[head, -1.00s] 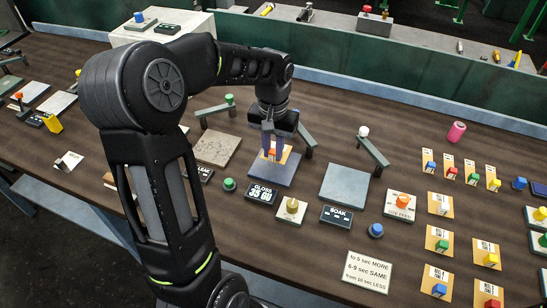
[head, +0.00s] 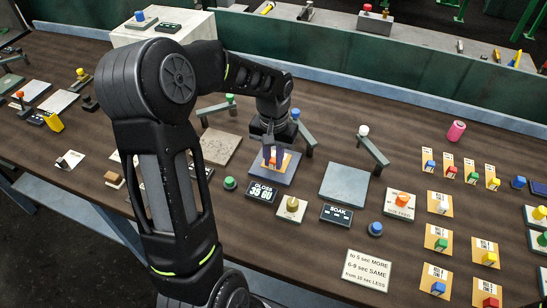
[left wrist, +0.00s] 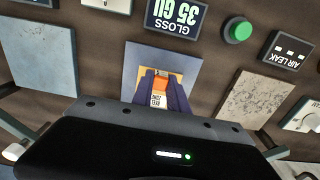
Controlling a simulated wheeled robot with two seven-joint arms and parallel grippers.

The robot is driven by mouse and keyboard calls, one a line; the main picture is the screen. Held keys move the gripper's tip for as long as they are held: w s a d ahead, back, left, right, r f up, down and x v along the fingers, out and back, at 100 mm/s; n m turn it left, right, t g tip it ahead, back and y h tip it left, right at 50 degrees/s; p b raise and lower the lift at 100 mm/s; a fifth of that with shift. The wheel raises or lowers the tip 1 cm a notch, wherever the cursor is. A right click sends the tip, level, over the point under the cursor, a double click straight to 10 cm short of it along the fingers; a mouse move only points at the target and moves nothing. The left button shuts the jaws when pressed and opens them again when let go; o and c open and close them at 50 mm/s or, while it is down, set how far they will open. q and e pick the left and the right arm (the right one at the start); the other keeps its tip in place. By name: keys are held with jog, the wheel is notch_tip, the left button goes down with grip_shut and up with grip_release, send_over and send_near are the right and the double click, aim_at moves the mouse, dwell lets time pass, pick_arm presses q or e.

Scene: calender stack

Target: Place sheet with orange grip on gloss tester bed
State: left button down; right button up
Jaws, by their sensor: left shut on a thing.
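My left gripper (head: 273,160) is over the gloss tester bed (head: 288,179), a blue-grey plate behind the GLOSS display (head: 262,193). Its fingers are shut on the orange grip (left wrist: 162,84) of a small tan sheet (head: 287,158). In the left wrist view the bed (left wrist: 138,62) spreads around the sheet (left wrist: 148,72), which is flat at or just above the bed surface; I cannot tell if they touch. The fingers hide part of the sheet. My right gripper is not in view.
A post with a blue knob (head: 295,113) and slanted arm (head: 307,138) stands just behind the bed. A speckled plate (head: 219,149) lies to its left and a bare grey plate (head: 344,184) to its right. Several tan cards with coloured grips fill the right side.

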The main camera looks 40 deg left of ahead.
aim_at(273, 159)
pick_arm(q)
jog(key=c, duration=1.3)
grip_release()
jog(key=shift+f, duration=0.1)
notch_tip(273, 159, up, 12)
jog(key=shift+r+b, duration=0.2)
jog(key=shift+b, duration=0.2)
